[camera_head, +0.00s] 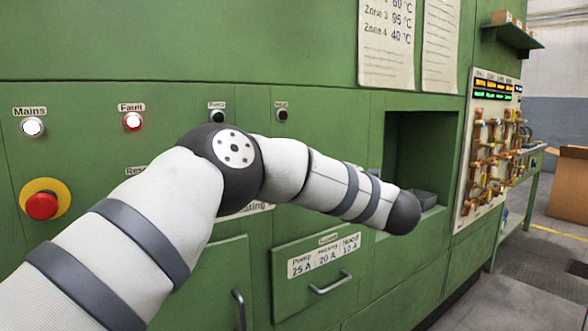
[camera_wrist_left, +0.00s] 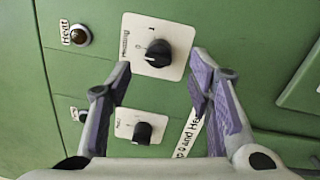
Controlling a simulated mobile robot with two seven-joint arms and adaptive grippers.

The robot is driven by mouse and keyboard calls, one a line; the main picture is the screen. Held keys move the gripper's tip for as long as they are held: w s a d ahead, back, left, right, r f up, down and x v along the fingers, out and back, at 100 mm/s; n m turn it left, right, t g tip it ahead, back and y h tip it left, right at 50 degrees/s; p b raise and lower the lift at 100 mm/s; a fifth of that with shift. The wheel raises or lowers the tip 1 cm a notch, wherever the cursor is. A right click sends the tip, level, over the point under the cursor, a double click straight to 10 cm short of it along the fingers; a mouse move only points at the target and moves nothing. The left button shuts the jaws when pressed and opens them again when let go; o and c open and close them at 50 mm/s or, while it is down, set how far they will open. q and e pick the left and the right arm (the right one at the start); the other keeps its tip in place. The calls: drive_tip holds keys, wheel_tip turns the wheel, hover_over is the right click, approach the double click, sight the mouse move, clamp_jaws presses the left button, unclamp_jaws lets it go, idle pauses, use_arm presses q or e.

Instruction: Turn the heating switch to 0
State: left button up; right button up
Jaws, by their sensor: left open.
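The heating switch (camera_wrist_left: 158,53) is a black rotary knob on a white square plate, in the upper middle of the left wrist view. Its plate is lettered and bears a 1 at the upper edge; I cannot clearly tell which mark the knob points to. My left gripper (camera_wrist_left: 160,66) is open and empty, with its fingertips apart on either side of the knob's lower part in this view. Contact is not visible. In the head view my left arm covers the switch area, and the gripper is hidden. My right gripper is not in view.
A second black knob (camera_wrist_left: 142,132) sits on a similar plate below. A dark lamp labelled Heat (camera_wrist_left: 79,35) is beside the switch.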

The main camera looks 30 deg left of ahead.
use_arm(q)
drive_tip(key=v, duration=0.6)
drive_tip(key=shift+s+d, duration=0.2)
drive_tip(key=shift+d, duration=0.15)
